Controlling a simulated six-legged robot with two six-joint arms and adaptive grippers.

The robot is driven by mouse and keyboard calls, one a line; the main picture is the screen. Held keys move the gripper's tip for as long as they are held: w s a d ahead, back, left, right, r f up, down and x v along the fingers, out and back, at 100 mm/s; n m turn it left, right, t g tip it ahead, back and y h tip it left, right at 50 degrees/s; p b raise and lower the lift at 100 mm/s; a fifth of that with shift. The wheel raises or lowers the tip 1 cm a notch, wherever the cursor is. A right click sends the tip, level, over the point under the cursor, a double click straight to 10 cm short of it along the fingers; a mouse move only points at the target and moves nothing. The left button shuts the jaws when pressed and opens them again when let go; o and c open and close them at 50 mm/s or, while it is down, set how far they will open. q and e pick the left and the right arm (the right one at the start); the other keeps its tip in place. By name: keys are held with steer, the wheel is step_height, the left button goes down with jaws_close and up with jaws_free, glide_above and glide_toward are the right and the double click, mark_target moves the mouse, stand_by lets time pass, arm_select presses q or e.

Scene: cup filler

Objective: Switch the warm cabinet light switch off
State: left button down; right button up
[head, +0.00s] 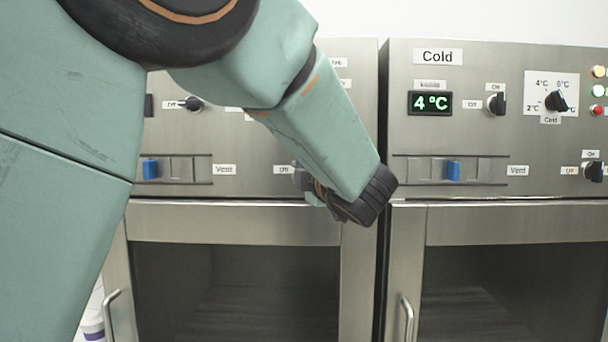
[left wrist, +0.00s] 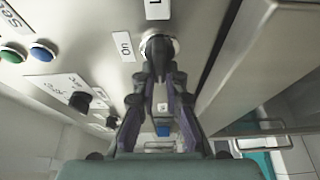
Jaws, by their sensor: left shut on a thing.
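The left cabinet's steel panel (head: 220,138) is partly covered by my left arm, so its title is hidden. My left gripper (head: 306,182) is at the lower right of this panel, mostly behind my wrist. In the left wrist view my left gripper (left wrist: 159,74) is shut on a black rotary light switch (left wrist: 158,47) with a round metal collar. An "On" label (left wrist: 125,46) is beside the switch. Another label at the top edge is cut off. The switch is hidden in the head view, and its pointing direction is hard to tell. My right gripper is not in view.
The Cold cabinet (head: 480,60) stands at the right with a 4 °C display (head: 430,103), knobs and lamps. A blue vent slider (head: 151,169) and another black knob (head: 192,103) are on the left panel. Door handles (head: 112,316) stick out below.

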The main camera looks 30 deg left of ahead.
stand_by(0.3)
arm_select(q)
steer(key=c, duration=1.4)
jaws_free()
steer(key=shift+r, duration=0.1)
